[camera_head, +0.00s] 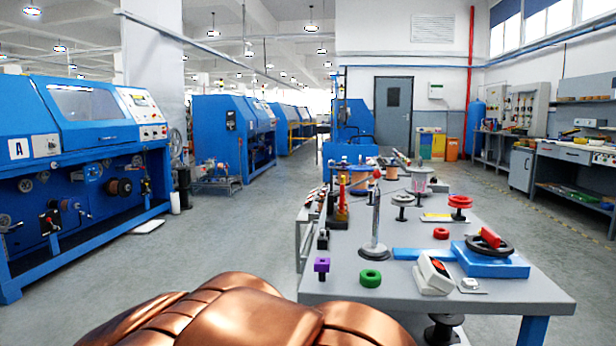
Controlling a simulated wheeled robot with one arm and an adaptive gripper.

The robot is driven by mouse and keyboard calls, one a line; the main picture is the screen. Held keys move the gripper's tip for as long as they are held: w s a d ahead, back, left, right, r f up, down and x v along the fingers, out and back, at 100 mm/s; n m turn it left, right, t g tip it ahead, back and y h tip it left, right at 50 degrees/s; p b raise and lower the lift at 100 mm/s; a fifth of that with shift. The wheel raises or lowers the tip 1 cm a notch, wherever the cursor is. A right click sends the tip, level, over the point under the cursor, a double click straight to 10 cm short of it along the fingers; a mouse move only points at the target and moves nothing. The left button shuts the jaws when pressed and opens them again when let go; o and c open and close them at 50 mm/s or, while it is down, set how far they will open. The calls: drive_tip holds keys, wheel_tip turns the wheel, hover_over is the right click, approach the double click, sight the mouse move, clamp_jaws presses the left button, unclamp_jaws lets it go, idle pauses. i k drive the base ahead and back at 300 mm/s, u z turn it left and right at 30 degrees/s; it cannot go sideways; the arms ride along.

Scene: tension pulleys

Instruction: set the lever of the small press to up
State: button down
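The small press is hard to single out among the items on the grey worktable (400,289). A narrow upright device with red and yellow parts (341,200) stands at the table's left side and may be the press. I cannot make out its lever or how that is set. A metal post on a round base (374,249) stands just in front and to its right, apart from it. My gripper is not in view, so where it is and whether it holds anything cannot be seen.
A red spool (459,202) stands farther back. Open floor (235,230) lies left of the table, before blue machines (85,140).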

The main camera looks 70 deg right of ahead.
sight(376, 175)
drive_tip(key=u, duration=0.45)
drive_tip(key=k, duration=0.95)
drive_tip(key=z, duration=0.7)
